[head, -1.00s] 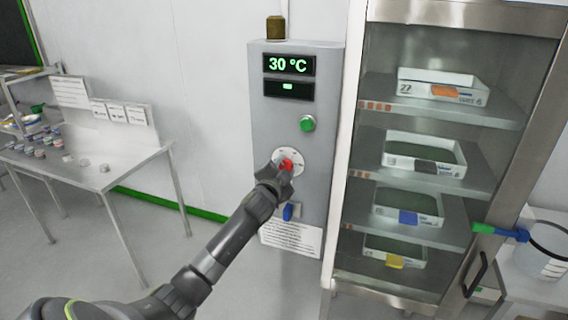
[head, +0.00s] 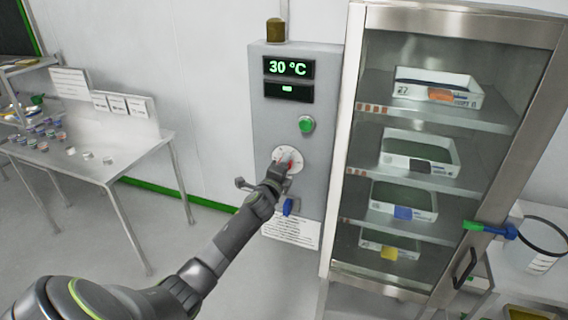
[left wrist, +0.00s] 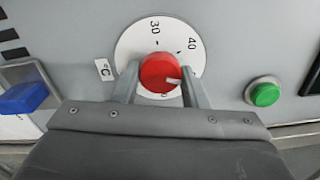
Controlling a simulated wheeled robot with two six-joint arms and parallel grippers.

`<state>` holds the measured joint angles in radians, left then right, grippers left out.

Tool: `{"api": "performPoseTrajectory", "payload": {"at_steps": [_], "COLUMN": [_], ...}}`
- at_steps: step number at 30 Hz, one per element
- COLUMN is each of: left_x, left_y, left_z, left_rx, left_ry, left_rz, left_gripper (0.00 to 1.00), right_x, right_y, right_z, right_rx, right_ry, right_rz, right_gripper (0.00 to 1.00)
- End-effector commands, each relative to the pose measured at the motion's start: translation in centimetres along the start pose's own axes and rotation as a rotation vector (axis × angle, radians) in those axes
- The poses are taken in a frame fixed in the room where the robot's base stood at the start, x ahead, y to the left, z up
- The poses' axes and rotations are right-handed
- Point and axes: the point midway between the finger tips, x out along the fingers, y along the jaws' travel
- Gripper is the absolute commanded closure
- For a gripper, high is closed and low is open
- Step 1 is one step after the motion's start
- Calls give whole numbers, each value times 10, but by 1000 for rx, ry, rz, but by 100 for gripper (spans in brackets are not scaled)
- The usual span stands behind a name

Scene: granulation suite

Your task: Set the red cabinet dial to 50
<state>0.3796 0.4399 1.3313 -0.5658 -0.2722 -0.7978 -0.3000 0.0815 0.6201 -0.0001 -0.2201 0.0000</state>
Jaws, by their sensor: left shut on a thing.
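The red dial (head: 289,165) sits on a white round scale plate on the grey cabinet panel (head: 262,125). In the left wrist view the red knob (left wrist: 158,72) has a white mark towards its lower right. The scale (left wrist: 137,45) shows 30 at the top and 40 at the upper right; its lower part is mostly hidden by my gripper. My left gripper (left wrist: 160,84) is shut on the knob, one finger on each side. It also shows at the dial in the head view (head: 284,170). The green display (head: 288,68) reads 30 °C. My right gripper is not in view.
A green button (head: 306,125) is above the dial, and a blue switch (head: 288,206) is below it. A glass-door cabinet with trays (head: 412,211) stands close on the right. A steel table (head: 120,157) with small jars is at the left.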

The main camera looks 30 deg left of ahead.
Motion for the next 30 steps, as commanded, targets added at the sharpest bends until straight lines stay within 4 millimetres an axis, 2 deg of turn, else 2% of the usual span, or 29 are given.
{"api": "performPoseTrajectory", "payload": {"at_steps": [10, 26, 27, 30], "left_x": [0, 0, 0, 0], "left_y": [0, 1, 1, 1], "left_z": [0, -1, -1, 0], "left_rx": [137, 160, 160, 159], "left_ry": [1, 1, 1, 1], "left_rz": [0, 1, 1, 1], "left_gripper": [83, 83, 58, 45], "right_x": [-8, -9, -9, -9], "right_y": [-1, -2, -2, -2], "right_z": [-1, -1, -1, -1], "right_rx": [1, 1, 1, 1], "right_ry": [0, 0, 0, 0], "right_rz": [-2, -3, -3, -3], "right_gripper": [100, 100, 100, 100]}}
